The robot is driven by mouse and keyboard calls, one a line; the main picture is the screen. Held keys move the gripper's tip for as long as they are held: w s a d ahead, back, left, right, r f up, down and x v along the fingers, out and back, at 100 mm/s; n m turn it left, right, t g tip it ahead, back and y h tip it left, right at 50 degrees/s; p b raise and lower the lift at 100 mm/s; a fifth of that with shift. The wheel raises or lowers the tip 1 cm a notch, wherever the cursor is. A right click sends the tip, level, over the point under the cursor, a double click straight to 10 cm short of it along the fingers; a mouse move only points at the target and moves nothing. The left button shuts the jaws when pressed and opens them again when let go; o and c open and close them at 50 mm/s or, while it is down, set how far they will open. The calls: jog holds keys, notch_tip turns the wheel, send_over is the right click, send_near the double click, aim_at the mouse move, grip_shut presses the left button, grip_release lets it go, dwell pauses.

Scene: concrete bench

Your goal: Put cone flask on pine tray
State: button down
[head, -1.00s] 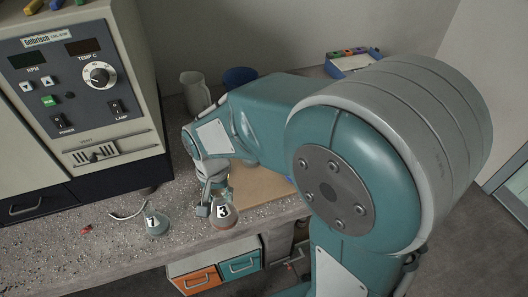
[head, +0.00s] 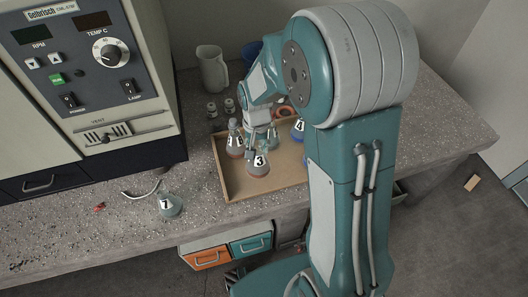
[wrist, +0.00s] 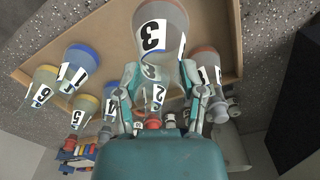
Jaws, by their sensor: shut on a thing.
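My gripper (head: 261,140) is shut on the cone flask labelled 3 (head: 259,168), which has an orange-brown base. In the wrist view the flask (wrist: 155,38) sits between the two fingers of my gripper (wrist: 160,78). The flask is over the front left part of the pine tray (head: 285,176), inside its rim; I cannot tell whether its base touches the tray floor. The tray also fills much of the wrist view (wrist: 100,35). A similar flask (head: 235,146) stands just left of the held one.
Several other flasks stand on the tray, among them a blue one labelled 4 (head: 298,130). Flask 7 (head: 170,205) stands on the bench left of the tray. A pale jug (head: 212,70) and small jars (head: 229,106) are behind. The grey machine (head: 95,75) is at left.

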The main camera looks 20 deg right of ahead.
jog(key=f, duration=0.1)
jog(key=w+d+f, duration=0.2)
jog(key=shift+d+f, duration=0.15)
jog(key=shift+f, duration=1.7)
jog(key=shift+c, duration=1)
grip_release()
jog(key=shift+f, duration=0.1)
